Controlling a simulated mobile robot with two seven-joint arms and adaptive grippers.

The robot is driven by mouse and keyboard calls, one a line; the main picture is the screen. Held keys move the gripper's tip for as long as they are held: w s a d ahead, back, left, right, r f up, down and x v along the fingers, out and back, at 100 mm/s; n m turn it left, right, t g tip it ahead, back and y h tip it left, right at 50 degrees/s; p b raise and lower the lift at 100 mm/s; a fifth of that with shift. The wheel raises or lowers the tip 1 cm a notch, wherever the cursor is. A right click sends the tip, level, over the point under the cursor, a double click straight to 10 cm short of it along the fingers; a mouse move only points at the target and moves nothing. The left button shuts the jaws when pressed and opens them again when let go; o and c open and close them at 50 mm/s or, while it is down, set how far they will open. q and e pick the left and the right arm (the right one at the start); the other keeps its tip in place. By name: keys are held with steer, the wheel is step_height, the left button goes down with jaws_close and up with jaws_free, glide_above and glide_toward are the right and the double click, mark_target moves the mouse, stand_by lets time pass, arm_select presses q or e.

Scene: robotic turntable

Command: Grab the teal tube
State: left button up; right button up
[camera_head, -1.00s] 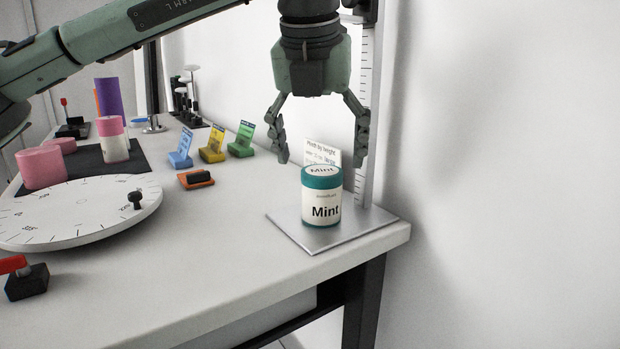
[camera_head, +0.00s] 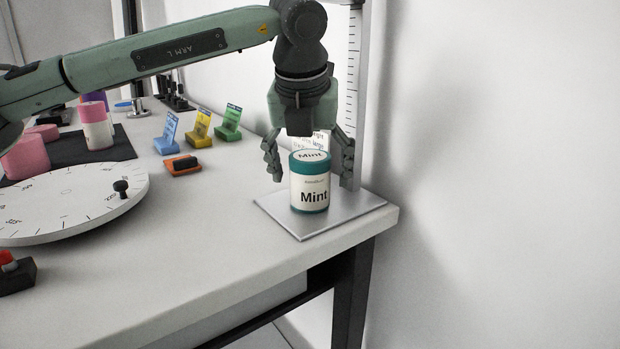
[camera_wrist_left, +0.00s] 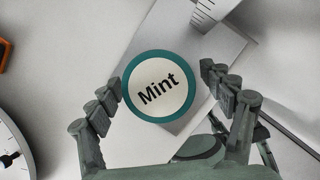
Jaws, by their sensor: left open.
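The teal tube (camera_head: 310,190) is a short upright cylinder with teal bands and a white label reading "Mint". It stands on a square metal plate (camera_head: 345,211) near the table's right corner. My left gripper (camera_head: 311,178) points down over it, open, with one finger on each side of the tube's upper part. In the left wrist view, the tube's round lid (camera_wrist_left: 158,87) lies between the open fingertips, with a gap visible at the right finger; the left fingertip is very close to its rim. My right gripper is not in view.
A ruled post (camera_head: 353,90) rises behind the plate, close to the fingers. A white dial turntable (camera_head: 70,205) lies at left, with pink cylinders behind it. Blue, yellow and green card holders (camera_head: 198,133) and an orange block (camera_head: 182,165) stand at mid-table.

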arm_select(q)
steer(key=shift+c, duration=0.2)
steer(key=c, duration=1.2)
steer(key=shift+c, duration=0.5)
steer(key=shift+r, duration=0.15)
